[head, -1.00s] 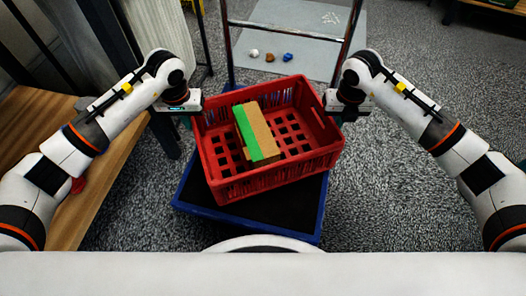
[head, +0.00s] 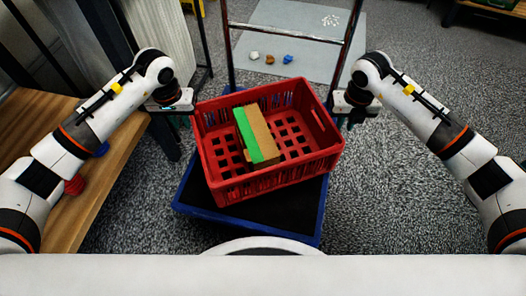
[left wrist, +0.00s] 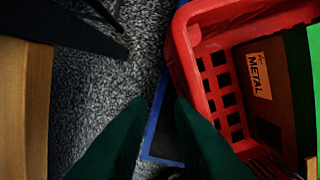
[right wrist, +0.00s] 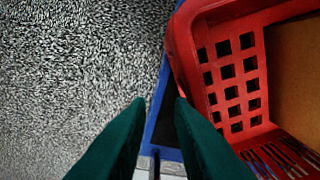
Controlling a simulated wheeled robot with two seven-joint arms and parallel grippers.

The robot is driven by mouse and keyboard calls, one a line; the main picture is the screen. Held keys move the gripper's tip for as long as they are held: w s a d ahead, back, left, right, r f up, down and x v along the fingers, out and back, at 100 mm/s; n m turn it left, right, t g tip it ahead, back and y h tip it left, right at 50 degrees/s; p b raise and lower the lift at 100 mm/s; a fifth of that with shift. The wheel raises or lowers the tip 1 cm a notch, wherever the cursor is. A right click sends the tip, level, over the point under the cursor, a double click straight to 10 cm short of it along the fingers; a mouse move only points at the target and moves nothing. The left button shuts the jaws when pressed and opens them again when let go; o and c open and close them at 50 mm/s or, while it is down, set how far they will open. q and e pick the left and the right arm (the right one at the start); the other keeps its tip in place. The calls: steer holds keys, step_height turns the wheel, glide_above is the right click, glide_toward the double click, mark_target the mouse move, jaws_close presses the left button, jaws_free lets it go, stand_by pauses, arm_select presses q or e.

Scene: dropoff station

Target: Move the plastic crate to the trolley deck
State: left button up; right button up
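The red plastic crate (head: 282,176) rests on the trolley deck (head: 255,214), a black surface with a blue edge, and sits slightly turned on it. A brown and green box lies inside the crate. My left gripper (head: 186,115) is just outside the crate's left side. In the left wrist view its fingers (left wrist: 157,104) are apart with nothing between them, and the crate wall (left wrist: 210,85) is beside them. My right gripper (head: 346,118) is just outside the right side. Its fingers (right wrist: 158,104) are also apart and empty, beside the crate wall (right wrist: 225,75).
The trolley's metal handle frame (head: 290,32) stands behind the crate. A wooden shelf (head: 110,165) with red and blue items is at the left. A light grey mat (head: 310,65) with several small objects lies beyond the trolley. Carpet at the right is clear.

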arm_select(q)
step_height(320, 180, up, 11)
steer(key=shift+s, duration=0.4)
arm_select(e)
step_height(320, 180, up, 12)
steer(key=shift+s, duration=0.4)
arm_select(q)
steer(key=shift+r, duration=0.1)
